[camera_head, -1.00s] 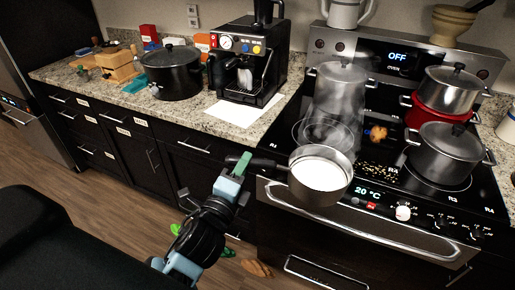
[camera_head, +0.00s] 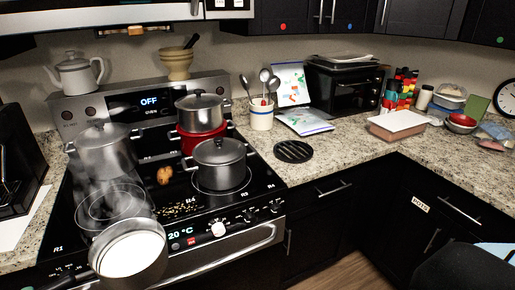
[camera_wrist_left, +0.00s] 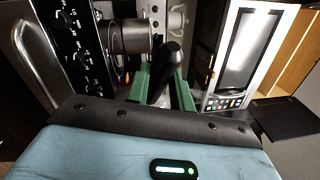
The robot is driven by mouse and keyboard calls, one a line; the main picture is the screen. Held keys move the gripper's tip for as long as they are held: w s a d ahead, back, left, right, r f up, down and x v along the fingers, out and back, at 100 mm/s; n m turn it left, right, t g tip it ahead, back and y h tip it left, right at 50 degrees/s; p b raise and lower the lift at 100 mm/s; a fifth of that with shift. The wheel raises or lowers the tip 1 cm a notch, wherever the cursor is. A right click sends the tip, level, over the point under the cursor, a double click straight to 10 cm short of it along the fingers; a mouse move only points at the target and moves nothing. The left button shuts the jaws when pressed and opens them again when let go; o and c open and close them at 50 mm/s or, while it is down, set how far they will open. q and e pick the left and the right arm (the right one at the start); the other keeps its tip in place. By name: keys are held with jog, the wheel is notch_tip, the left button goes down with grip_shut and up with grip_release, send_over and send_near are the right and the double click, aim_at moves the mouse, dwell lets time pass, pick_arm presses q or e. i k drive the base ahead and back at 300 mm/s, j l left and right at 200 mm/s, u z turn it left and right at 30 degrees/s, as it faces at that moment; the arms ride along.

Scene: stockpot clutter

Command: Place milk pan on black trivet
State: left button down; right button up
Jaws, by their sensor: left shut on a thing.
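The milk pan (camera_head: 128,257) is a grey metal pan with a white inside, at the lower left of the head view, over the front left of the stove. My left gripper (camera_wrist_left: 165,88) shows in the left wrist view, its green fingers shut on the pan's black handle (camera_wrist_left: 168,62). In the head view this gripper is out of frame. The black trivet (camera_head: 293,151) is a round slatted disc lying flat on the counter right of the stove, with nothing on it.
A lidded grey pot (camera_head: 219,165) stands on the stove's front right, a steaming pot (camera_head: 104,150) at its left. A utensil crock (camera_head: 261,117), a bag (camera_head: 304,122) and a pinkish box (camera_head: 397,126) stand around the trivet. Counter between trivet and box is clear.

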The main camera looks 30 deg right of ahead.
aim_at(283, 157)
jog(key=l+z, duration=0.1)
jog(key=l, duration=0.3)
jog(key=i+l+z, duration=0.1)
jog(key=l, duration=0.3)
jog(key=i+l+z, duration=0.1)
jog(key=l, duration=0.3)
jog(key=i+l+z, duration=0.1)
jog(key=l, duration=0.3)
jog(key=i+l+z, duration=0.1)
jog(key=l, duration=0.25)
jog(key=i+l+z, duration=0.1)
jog(key=l, duration=0.3)
jog(key=i, duration=0.05)
